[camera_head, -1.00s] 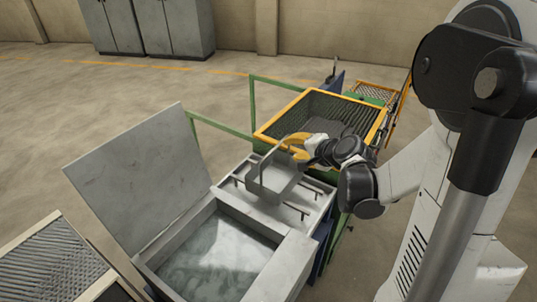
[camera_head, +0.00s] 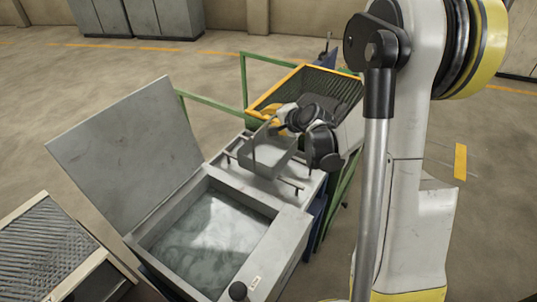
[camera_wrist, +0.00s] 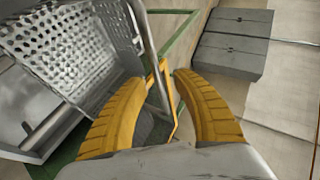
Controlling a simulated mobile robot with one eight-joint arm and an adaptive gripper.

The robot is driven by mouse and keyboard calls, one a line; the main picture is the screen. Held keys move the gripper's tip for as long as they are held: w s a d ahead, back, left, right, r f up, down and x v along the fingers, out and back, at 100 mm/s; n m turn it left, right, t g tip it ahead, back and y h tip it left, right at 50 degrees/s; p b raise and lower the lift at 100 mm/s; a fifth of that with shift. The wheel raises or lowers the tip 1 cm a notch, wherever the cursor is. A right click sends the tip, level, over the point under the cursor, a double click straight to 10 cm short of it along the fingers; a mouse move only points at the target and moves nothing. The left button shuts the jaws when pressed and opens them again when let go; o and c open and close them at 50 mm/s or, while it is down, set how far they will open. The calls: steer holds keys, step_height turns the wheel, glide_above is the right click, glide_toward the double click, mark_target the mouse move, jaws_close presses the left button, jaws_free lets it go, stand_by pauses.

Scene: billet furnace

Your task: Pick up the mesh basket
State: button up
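The grey mesh basket (camera_head: 272,160) stands on the rail shelf beside an open wash tank, its thin handle raised. In the wrist view, the perforated basket (camera_wrist: 70,48) fills the upper left, and its handle bar runs down towards the space between my fingers. My gripper (camera_wrist: 165,88) has its two yellow fingers wide apart, with the bar seen between them and no finger clearly touching it. In the head view, my gripper (camera_head: 270,114) is at the top of the handle, partly hidden by my own wrist.
The wash tank (camera_head: 150,238) holds cloudy liquid, and its lid (camera_head: 130,150) stands open at the left. A yellow-rimmed mesh bin (camera_head: 280,84) with green rails (camera_head: 215,112) is behind the basket. A slatted tray (camera_head: 40,245) is at lower left. Grey cabinets (camera_head: 135,17) stand far back.

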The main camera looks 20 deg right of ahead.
steer(key=shift+r, duration=0.1)
jaws_close()
steer(key=shift+r, duration=0.1)
